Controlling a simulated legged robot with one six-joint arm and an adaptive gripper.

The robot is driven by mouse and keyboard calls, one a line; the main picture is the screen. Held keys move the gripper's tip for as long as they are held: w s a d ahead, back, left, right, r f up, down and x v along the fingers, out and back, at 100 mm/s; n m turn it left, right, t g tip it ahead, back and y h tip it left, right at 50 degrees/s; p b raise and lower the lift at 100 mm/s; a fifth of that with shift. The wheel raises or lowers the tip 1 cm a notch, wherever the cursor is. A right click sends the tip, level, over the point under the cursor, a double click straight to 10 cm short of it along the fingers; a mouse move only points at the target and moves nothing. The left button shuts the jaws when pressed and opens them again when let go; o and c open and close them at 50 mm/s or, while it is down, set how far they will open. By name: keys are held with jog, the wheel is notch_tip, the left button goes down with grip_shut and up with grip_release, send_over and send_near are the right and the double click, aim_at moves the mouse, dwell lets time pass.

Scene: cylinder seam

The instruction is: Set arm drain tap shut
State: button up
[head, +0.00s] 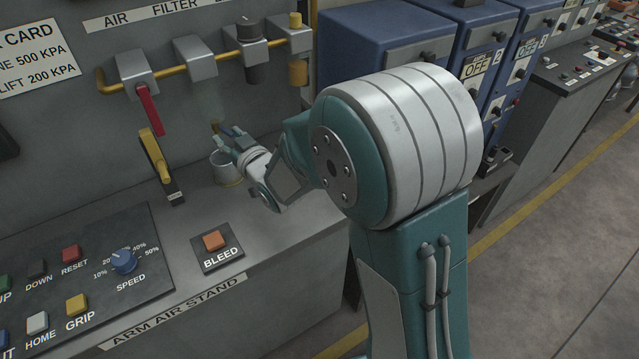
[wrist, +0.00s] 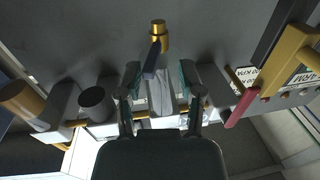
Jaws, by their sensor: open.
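A small brass tap (wrist: 158,32) with a dark blue lever (wrist: 152,60) shows in the wrist view, between and just beyond my fingertips. The lever points out from the brass body; whether this is open or shut I cannot tell. No label on it is readable. My gripper (wrist: 160,82) is open, with one finger on each side of the lever line and nothing held. In the head view my gripper (head: 235,142) is at the stand's back wall, over a metal cup (head: 227,168), and hides most of the tap.
A red lever (head: 150,110) hangs from the yellow air pipe (head: 175,69), left of my gripper. A bleed button (head: 215,240) and a button panel (head: 85,280) are on the bench top. Blue cabinets (head: 385,45) stand to the right.

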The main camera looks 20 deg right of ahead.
jog(key=s+d+r+m+g+h, duration=0.1)
jog(key=s+d+m+g+h, duration=0.1)
jog(key=s+d, duration=0.5)
jog(key=s+d+r+m+g+h, duration=0.1)
jog(key=s+d+g+h, duration=0.3)
jog(key=s, duration=1)
jog(key=shift+s+d+r+m+g, duration=0.35)
jog(key=shift+d+r+g, duration=0.3)
jog(key=shift+d, duration=0.75)
jog(key=shift+w+f, duration=0.1)
jog(key=shift+w, duration=0.1)
